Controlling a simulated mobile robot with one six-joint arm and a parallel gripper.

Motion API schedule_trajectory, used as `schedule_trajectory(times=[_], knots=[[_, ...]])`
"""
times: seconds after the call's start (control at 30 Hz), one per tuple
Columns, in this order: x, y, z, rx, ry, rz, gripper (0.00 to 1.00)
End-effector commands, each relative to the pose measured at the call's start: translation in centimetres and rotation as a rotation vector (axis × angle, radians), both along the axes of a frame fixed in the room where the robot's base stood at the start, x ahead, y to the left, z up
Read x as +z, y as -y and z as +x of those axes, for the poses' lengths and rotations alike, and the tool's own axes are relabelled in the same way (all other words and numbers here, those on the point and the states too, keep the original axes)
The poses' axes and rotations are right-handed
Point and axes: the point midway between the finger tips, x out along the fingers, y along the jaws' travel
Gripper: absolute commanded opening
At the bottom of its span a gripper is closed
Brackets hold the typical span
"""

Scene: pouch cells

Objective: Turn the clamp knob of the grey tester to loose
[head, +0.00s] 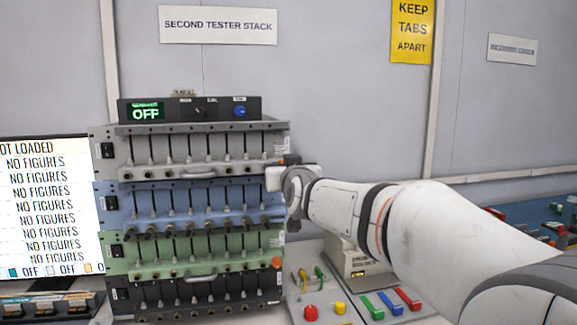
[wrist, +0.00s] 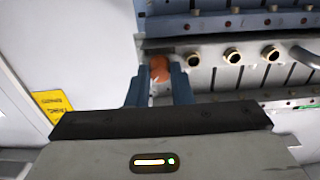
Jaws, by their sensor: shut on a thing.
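The grey tester (head: 200,150) is the top slotted unit of the stack, under a black control box. Its orange clamp knob (wrist: 159,68) shows in the wrist view at the corner of the grey front, between the two dark blue fingers of my gripper (wrist: 154,88). My gripper is shut on the knob. A pale pointer mark shows on the knob, partly hidden by the fingers. In the head view my gripper (head: 283,168) is at the right end of the grey tester, and it hides most of the knob there.
A blue tester (head: 165,192), a green tester (head: 190,268) and a black one stand below the grey tester. The control box display (head: 146,112) reads OFF. A screen (head: 45,205) stands at left. Coloured buttons and switches (head: 340,308) lie below my arm.

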Motion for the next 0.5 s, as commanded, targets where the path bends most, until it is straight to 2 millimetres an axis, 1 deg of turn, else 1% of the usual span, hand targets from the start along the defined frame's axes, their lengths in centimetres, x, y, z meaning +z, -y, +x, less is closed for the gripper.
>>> schedule_trajectory(times=[0.2,0.5], knots=[[-0.18,0.01,0.06,-0.001,0.050,-0.194,0.00],[-0.29,0.03,0.06,0.000,0.113,-0.417,0.00]])
